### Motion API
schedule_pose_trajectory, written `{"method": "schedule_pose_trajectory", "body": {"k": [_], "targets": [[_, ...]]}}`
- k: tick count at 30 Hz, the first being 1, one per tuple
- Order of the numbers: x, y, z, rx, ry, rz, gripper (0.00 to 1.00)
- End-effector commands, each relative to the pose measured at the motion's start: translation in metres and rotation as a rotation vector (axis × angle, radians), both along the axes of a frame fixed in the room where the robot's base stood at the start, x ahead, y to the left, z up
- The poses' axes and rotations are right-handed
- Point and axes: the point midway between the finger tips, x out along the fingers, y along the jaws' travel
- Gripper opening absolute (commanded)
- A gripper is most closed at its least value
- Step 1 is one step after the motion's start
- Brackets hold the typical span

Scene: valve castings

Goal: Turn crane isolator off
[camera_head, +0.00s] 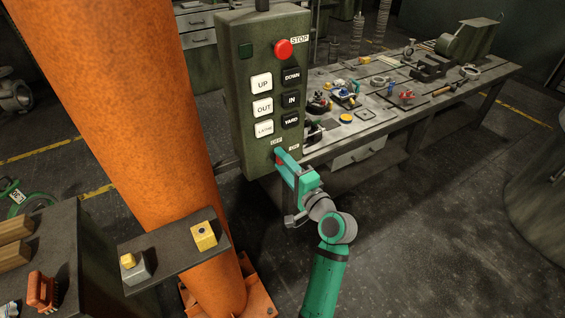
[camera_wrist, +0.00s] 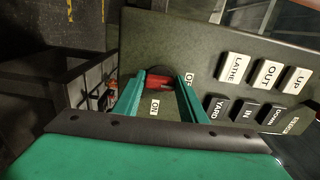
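The crane isolator is a red handle on a dark round base, low on the green control box (camera_head: 236,110). In the wrist view the red handle (camera_wrist: 163,82) lies crosswise between my fingertips, with an OFF label (camera_wrist: 189,78) to its right and an ON label (camera_wrist: 155,106) below it. My gripper (camera_head: 281,160) is at the box's lower face, over the isolator, and hides most of it in the head view. In the wrist view my gripper (camera_wrist: 162,88) has its two teal fingers well apart on either side of the handle. Whether they touch it is unclear.
A red STOP button (camera_head: 284,49) and several push buttons sit above the isolator. An orange column (camera_head: 130,90) stands left of the box. A workbench (camera_head: 400,110) with tools and parts is behind to the right. A small shelf (camera_head: 165,258) juts out at lower left.

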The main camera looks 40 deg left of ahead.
Motion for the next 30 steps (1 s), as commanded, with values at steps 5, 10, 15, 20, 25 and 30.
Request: {"method": "schedule_pose_trajectory", "body": {"k": [5,10,15,20,25,30], "targets": [[0.0,0.001,0.0,-0.001,0.0,0.001,0.56],[0.001,-0.001,0.0,0.0,0.0,-0.002,0.56],[-0.002,-0.012,0.0,0.0,0.001,-0.005,0.56],[-0.013,-0.034,0.0,0.0,0.001,-0.002,0.56],[-0.027,-0.062,0.0,0.0,0.0,0.003,0.56],[-0.037,-0.083,0.0,0.0,0.001,0.006,0.56]]}}
